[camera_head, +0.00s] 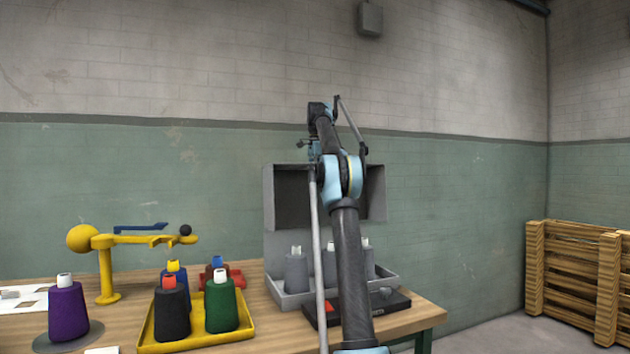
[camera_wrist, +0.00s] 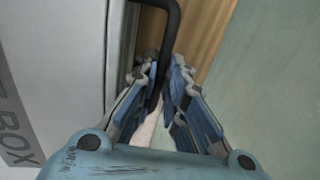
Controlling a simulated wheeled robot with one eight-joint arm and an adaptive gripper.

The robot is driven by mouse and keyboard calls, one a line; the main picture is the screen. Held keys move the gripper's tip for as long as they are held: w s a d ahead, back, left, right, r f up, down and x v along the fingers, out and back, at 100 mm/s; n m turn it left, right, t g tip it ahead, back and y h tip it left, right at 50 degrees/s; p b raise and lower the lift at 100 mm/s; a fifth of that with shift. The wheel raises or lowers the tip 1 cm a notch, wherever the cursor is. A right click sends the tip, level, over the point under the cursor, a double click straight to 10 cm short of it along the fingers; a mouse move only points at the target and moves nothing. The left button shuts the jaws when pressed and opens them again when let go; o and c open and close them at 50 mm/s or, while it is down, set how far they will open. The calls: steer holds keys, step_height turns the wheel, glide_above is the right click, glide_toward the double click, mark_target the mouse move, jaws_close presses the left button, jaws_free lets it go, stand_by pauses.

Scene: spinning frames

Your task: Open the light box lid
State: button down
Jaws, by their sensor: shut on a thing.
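The light box stands at the back right of the table. Its grey lid (camera_head: 268,200) stands raised, with a dark hollow inside facing me, above a low grey base (camera_head: 283,300) that holds several grey cones (camera_head: 297,270). In the wrist view the lid's pale outer face (camera_wrist: 60,60) bears the letters "BOX", and a black bar handle (camera_wrist: 172,28) stands out from it. My gripper (camera_wrist: 165,95) is shut on this handle. In the head view my gripper (camera_head: 311,152) is at the lid's top edge; my arm hides the lid's middle and part of the base.
A yellow tray (camera_head: 190,345) with several coloured cones, a purple cone (camera_head: 67,308) and a yellow stand (camera_head: 106,270) are on the left. A flat black case (camera_head: 393,302) lies by the base. A wall is close behind; wooden pallets (camera_head: 575,275) stand right.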

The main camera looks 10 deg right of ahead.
steer(key=shift+w+a+f, duration=0.1)
steer(key=shift+w+a, duration=0.05)
steer(key=shift+w, duration=0.2)
steer(key=shift+a, duration=0.35)
steer(key=c, duration=1.7)
jaws_free()
steer(key=shift+w+a, duration=0.1)
steer(key=shift+a, duration=0.1)
steer(key=shift+o, duration=0.6)
steer(key=shift+w+a+f, duration=0.2)
steer(key=shift+w+f, duration=0.6)
steer(key=shift+w, duration=0.1)
steer(key=shift+o, duration=0.5)
steer(key=shift+s+d+r, duration=0.1)
steer(key=shift+s+r, duration=0.05)
steer(key=shift+s+d+r, duration=0.25)
steer(key=shift+s+r, duration=0.1)
steer(key=shift+s, duration=0.15)
steer(key=shift+c, duration=1)
